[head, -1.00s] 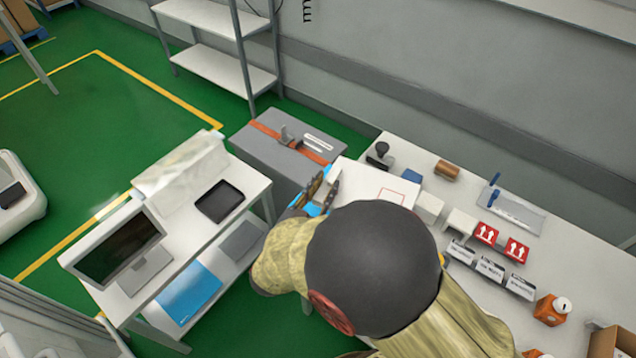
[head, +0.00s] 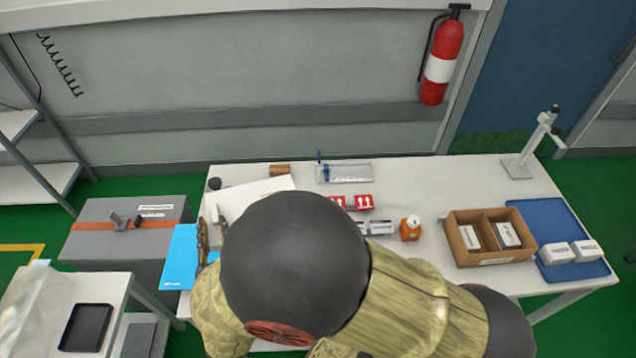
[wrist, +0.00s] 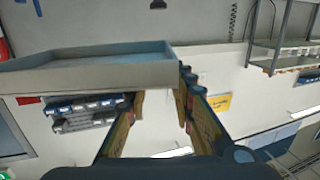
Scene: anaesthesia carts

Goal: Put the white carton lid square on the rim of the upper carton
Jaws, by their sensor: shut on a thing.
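The white carton lid (head: 262,186) shows as a broad white panel over the left end of the worktable in the head view. My gripper (head: 209,232) is shut at its left end. In the wrist view the lid (wrist: 90,75) is a long pale wall with a bluish face, reaching left from my gripper (wrist: 160,105). Its end meets one finger. My dark round arm joint hides its near right part. I cannot make out the upper carton or its rim, nor whether the lid touches anything below.
A blue panel (head: 180,262) is beside my gripper at the table's left edge. A grey case (head: 90,240) stands further left. Red-labelled boxes (head: 362,202), an orange bottle (head: 410,229), a divided brown carton (head: 455,246) and a blue tray (head: 598,268) occupy the table's right.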

